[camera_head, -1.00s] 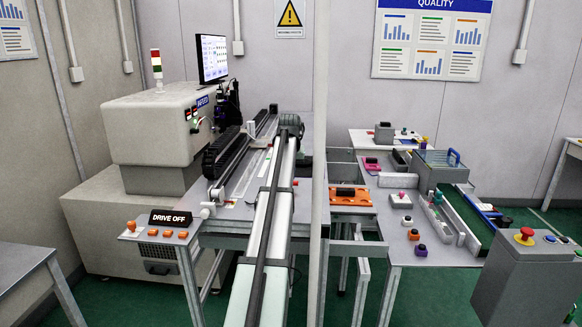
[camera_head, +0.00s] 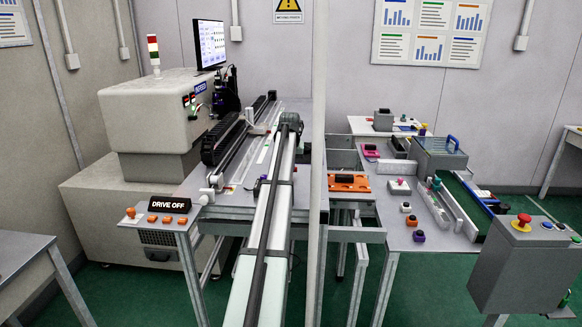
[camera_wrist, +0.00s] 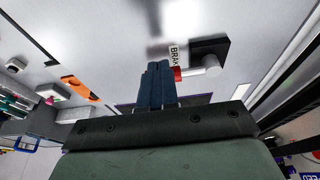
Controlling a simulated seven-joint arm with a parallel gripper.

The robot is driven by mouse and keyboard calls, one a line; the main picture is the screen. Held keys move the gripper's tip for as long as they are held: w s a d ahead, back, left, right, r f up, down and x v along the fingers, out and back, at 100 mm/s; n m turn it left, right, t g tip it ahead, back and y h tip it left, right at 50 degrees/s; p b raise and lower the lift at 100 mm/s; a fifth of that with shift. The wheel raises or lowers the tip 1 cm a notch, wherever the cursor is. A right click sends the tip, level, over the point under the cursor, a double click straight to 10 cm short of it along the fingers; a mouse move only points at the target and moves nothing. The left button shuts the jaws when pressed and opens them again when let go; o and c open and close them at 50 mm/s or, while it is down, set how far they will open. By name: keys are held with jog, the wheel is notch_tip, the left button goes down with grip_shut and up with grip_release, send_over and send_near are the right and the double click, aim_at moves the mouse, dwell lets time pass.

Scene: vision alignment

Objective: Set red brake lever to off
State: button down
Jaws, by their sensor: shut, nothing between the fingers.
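My gripper (camera_wrist: 159,66) shows in the wrist view with its two dark blue fingers pressed together and nothing between them. The brake lever shows just right of the fingertips: a grey arm (camera_wrist: 207,65) on a black square mount (camera_wrist: 210,46), with a red part (camera_wrist: 177,74) at its left end. The red part lies right beside the fingers; I cannot tell whether they touch. In the head view I cannot make out the lever, and my own arm covers part of the bench.
A "DRIVE OFF" sign (camera_head: 170,204) stands above orange buttons at the bench's left front. An orange block (camera_head: 349,183) and several small parts lie to the right. A red emergency button (camera_head: 522,222) tops a grey box. A thin vertical post (camera_head: 318,150) crosses the head view.

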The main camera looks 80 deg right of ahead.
jog(key=shift+s+d+n, duration=0.1)
jog(key=shift+d+n, duration=0.05)
jog(key=shift+n, duration=0.45)
